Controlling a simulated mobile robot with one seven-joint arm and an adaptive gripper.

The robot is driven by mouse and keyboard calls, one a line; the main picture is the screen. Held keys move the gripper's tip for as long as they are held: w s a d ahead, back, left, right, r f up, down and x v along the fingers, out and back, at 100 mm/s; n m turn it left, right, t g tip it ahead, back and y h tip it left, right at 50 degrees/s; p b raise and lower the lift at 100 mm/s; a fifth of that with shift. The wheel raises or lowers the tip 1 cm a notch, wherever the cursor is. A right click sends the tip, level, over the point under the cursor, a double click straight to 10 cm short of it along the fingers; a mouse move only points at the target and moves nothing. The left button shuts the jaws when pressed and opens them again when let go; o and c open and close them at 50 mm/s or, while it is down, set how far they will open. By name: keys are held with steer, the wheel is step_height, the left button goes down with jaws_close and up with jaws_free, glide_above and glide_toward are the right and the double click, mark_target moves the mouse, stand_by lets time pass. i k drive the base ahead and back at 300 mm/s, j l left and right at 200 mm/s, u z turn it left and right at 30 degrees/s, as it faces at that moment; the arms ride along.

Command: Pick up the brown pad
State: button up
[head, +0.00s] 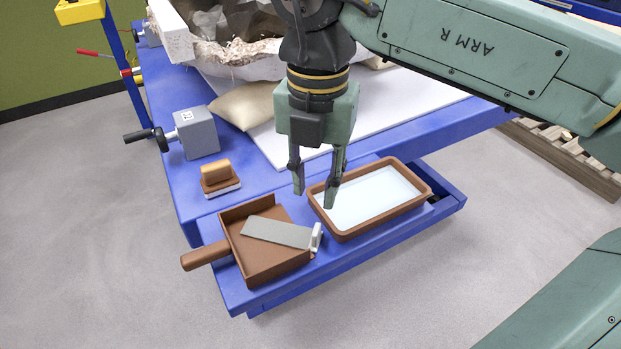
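The brown pad (219,178) looks like a small block with a tan grip on top and a pale underside. It sits upright on the blue table (182,196) near its front left corner, below a grey clamp block. My gripper (314,198) points down with its two fingers apart and nothing visible between them. It is to the right of the pad and apart from it, and appears in front of the left end of the brown tray.
A brown dustpan (262,262) with a grey flat-bladed tool (276,233) in it lies on the lower blue shelf. Beside it is a brown tray (424,196) with a pale inside. The grey clamp block (197,134), a beige cushion (243,107) and a jacketed fossil (238,61) stand behind.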

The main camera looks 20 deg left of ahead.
mark_target(219, 177)
steer(key=u, duration=1.15)
